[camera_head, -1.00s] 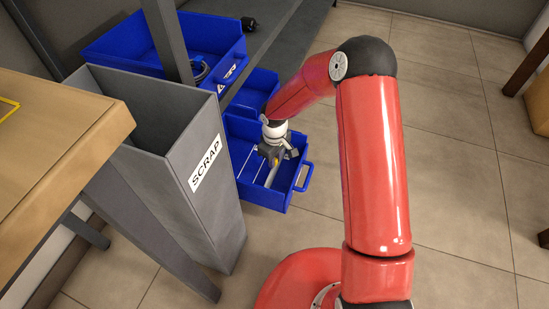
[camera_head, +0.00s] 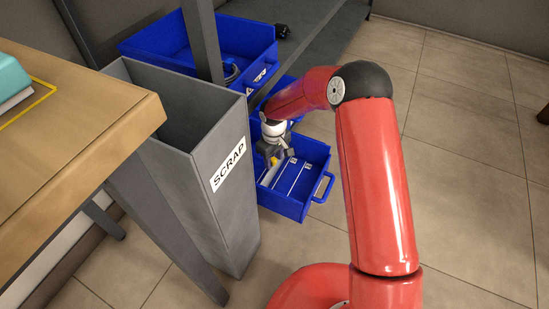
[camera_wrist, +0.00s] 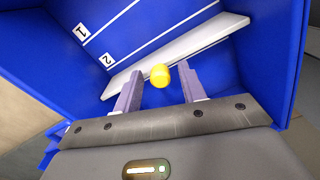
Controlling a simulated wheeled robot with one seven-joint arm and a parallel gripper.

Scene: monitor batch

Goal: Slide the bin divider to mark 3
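The blue bin (camera_head: 318,205) stands low beside the scrap container, with white lines across its floor. In the wrist view its floor carries the marks 1 (camera_wrist: 82,31) and 2 (camera_wrist: 107,60). The pale divider (camera_wrist: 205,38) lies slantwise, just past the mark 2 line on the gripper side. Mark 3 is not visible. A yellow knob (camera_wrist: 160,76) stands at the divider. My gripper (camera_wrist: 160,88) is open, with one finger on either side of the knob and gaps to both. In the head view my gripper (camera_head: 274,160) is down in the bin's left part.
The grey scrap container (camera_head: 205,200) stands tall, close left of the bin. Other blue bins (camera_head: 190,38) sit behind, one holding a cable. A wooden table (camera_head: 75,125) and its leg are at left. Tiled floor (camera_head: 470,170) at right is clear.

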